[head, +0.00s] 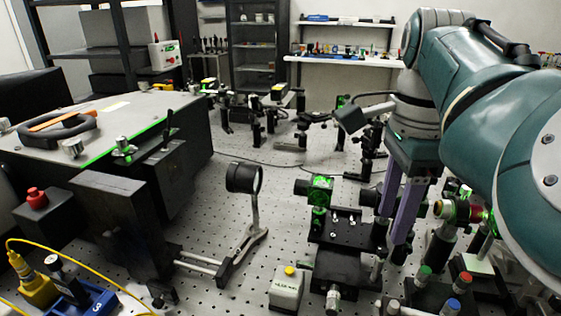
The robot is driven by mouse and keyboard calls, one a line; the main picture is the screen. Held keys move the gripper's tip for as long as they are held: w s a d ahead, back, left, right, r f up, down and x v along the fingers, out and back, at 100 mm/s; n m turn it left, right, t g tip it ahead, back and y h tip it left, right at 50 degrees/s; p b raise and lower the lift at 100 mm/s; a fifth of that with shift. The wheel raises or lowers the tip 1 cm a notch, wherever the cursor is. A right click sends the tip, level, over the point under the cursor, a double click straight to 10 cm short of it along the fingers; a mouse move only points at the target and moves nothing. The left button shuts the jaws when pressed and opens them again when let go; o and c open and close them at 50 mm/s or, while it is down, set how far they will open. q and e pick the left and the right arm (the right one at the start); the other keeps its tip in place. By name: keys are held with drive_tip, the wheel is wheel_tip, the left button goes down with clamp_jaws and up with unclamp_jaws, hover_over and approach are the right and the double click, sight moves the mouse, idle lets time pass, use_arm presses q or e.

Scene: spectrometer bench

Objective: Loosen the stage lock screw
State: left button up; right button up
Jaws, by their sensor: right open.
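The black stage (341,266) stands on the perforated bench in the lower middle of the head view. Small bright screws (350,219) show on its upper plate, and a silver knob (333,300) sticks out at its front. I cannot tell which of these, if any, is the lock screw. My right gripper (389,238) comes down from the upper right with its two purple fingers apart and pointing down. It is open, with the fingertips at the right edge of the stage. The fingers hide part of that side, and contact cannot be judged. My left gripper is not in view.
A green-lit mount (319,190) stands behind the stage. Posts with coloured caps (425,274) crowd the right. Bare bench lies between lens holder and stage.

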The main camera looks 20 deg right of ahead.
sight(384, 249)
wheel_tip(384, 249, down, 6)
drive_tip(key=shift+r, duration=0.2)
drive_tip(key=shift+s, duration=0.1)
clamp_jaws()
idle(0.5)
